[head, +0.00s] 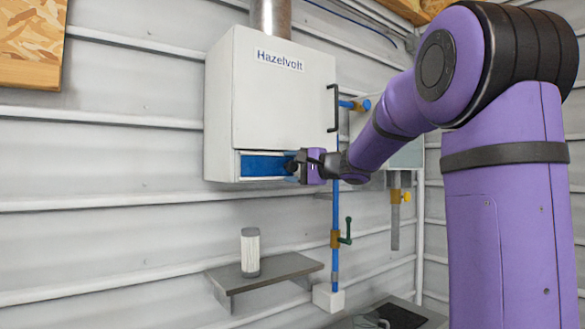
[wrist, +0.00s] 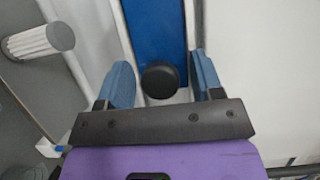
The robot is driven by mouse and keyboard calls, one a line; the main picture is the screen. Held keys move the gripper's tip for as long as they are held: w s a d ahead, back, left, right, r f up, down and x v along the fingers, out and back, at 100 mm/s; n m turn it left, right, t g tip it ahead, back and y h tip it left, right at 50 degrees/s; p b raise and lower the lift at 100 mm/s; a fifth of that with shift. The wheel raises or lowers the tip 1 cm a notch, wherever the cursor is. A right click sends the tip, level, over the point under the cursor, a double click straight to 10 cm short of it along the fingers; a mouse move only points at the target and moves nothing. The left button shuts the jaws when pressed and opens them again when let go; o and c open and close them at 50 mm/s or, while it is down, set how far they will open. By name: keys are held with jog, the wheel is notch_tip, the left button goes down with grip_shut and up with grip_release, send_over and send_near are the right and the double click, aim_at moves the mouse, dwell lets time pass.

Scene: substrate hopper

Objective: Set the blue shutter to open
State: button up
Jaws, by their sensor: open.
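The blue shutter (head: 262,166) is a flat panel in the slot along the bottom front of the white hopper (head: 262,105) labelled "Hazelvolt". It fills the visible part of the slot; my gripper hides its right end in the head view. In the wrist view the blue shutter (wrist: 156,32) runs up the middle, with a round black knob (wrist: 160,80) on its near end. My gripper (wrist: 161,75) is open, with one blue-grey finger on each side of the knob. I see gaps between the fingers and the knob. My gripper (head: 294,165) also shows at the slot's right end.
A black handle (head: 334,108) stands out on the hopper's right edge. A blue pipe (head: 335,210) with a green-handled valve (head: 346,232) runs below my gripper. A shelf (head: 285,268) holds a white ribbed cylinder (head: 250,252), lower left.

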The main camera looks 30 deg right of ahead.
grip_shut()
jog(key=d, duration=1.5)
jog(key=shift+w+d, duration=0.2)
jog(key=shift+d, duration=0.05)
grip_release()
jog(key=shift+d, duration=0.15)
jog(key=v, duration=1)
jog(key=shift+s, duration=0.35)
jog(key=shift+d, duration=0.1)
